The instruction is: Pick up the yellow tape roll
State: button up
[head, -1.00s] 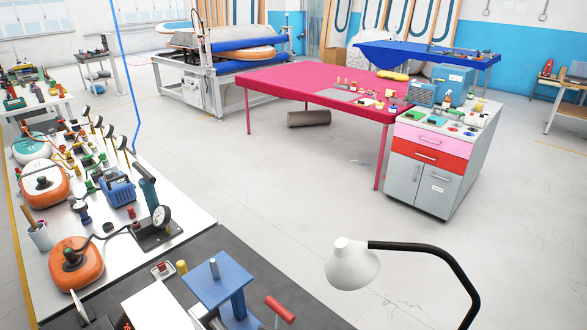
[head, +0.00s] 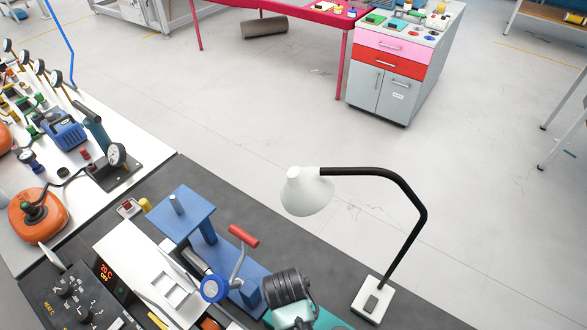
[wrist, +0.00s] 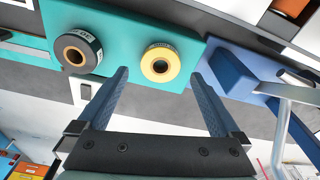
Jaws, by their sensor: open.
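The yellow tape roll (wrist: 160,63) sits on a teal board in the wrist view, its dark core facing the camera. A dark tape roll (wrist: 78,52) with a brown core sits to its left on the same teal board (wrist: 120,30). My gripper (wrist: 160,74) is open and empty, its two blue fingers spread wide. The yellow roll appears between the fingertips, apparently beyond them; I cannot tell the exact distance. I cannot make out the yellow roll in the head view.
A blue metal stand (wrist: 235,72) is close right of the yellow roll. The head view shows a blue press (head: 187,212) with a red handle, a white lamp (head: 306,192), a control box (head: 75,300) and an orange canister (head: 38,215).

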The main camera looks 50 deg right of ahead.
jog(key=shift+w+d+f+p, duration=0.1)
jog(key=shift+d+f+p, duration=0.15)
jog(key=shift+f, duration=0.9)
jog(key=shift+w+d+f+p, duration=0.1)
jog(key=shift+d+f+p, duration=0.1)
jog(key=shift+f, duration=0.95)
jog(key=c, duration=1.3)
